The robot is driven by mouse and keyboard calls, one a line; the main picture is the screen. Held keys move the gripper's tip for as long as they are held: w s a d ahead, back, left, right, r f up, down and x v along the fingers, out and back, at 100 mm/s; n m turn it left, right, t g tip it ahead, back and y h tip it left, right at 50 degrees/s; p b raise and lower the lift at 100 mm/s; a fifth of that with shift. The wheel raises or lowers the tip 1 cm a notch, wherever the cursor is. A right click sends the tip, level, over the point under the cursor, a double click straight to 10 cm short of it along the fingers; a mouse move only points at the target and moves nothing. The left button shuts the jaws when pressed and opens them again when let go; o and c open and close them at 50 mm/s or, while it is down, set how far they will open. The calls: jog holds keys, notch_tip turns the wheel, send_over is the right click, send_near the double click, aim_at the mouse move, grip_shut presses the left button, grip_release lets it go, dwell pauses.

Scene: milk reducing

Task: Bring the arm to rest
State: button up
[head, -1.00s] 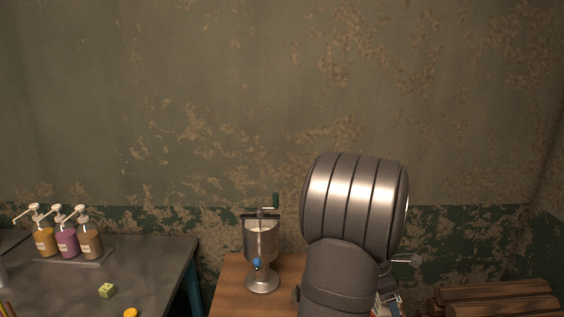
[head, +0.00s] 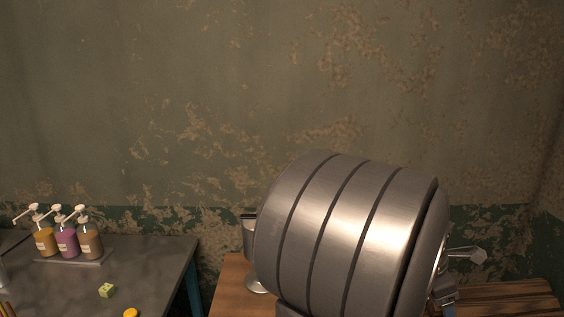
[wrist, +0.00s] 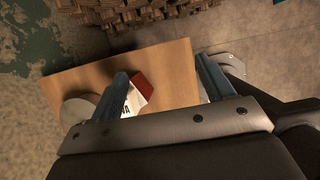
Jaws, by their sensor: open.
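My gripper (wrist: 165,80) shows in the wrist view with its two blue-grey fingers wide apart and nothing held between them. It is above a wooden table (wrist: 172,65). A red and white box (wrist: 140,92) with dark lettering sits on that table, partly hidden behind the left finger; I cannot tell how far below the fingers it is.
A metal hand-crank machine (head: 249,236) on the wooden table is mostly hidden behind my arm.

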jog(key=w+a+f, duration=0.4)
jog(key=w+f, duration=0.1)
jog(key=shift+w+f, duration=0.15)
jog(key=shift+f, duration=0.1)
jog(key=shift+o, duration=0.5)
